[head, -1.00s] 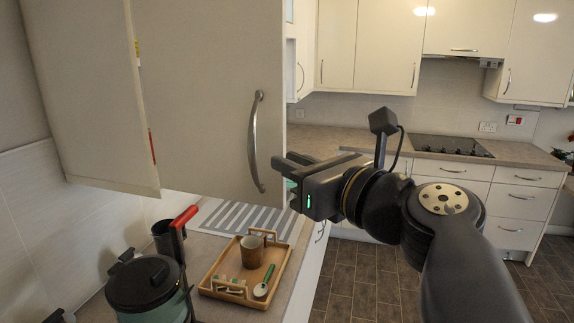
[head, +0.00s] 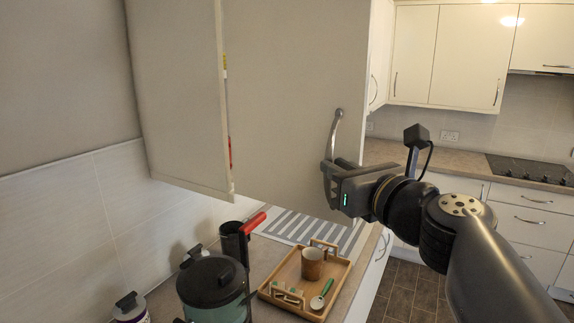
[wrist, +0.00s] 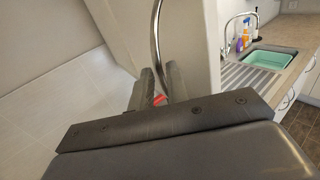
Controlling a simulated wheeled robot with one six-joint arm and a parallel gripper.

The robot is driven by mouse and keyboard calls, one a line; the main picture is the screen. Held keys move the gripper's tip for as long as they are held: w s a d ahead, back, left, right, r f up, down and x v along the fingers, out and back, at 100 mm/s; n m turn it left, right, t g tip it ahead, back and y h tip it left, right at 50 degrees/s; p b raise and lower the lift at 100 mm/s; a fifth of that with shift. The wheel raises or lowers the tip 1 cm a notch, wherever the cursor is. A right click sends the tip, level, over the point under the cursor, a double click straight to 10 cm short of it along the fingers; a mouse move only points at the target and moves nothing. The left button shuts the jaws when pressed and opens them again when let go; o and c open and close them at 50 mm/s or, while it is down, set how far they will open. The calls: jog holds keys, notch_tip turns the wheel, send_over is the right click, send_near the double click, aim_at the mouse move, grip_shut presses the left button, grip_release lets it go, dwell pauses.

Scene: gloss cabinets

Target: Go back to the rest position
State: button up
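My gripper (head: 332,180) is at the lower part of the curved metal handle (head: 337,128) on the pale upper cabinet door (head: 280,90). In the wrist view my two fingers (wrist: 159,88) stand apart, with the handle (wrist: 156,35) running down between them. Whether a finger touches the handle I cannot tell. The door's face fills the middle of the head view. A second pale panel (head: 180,90) stands to its left, with a narrow gap between them showing bits of red and yellow.
A green basin (wrist: 266,59) sits at the sink. Floor (head: 408,290) shows at right.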

aim_at(327, 197)
jog(key=shift+x, duration=1.65)
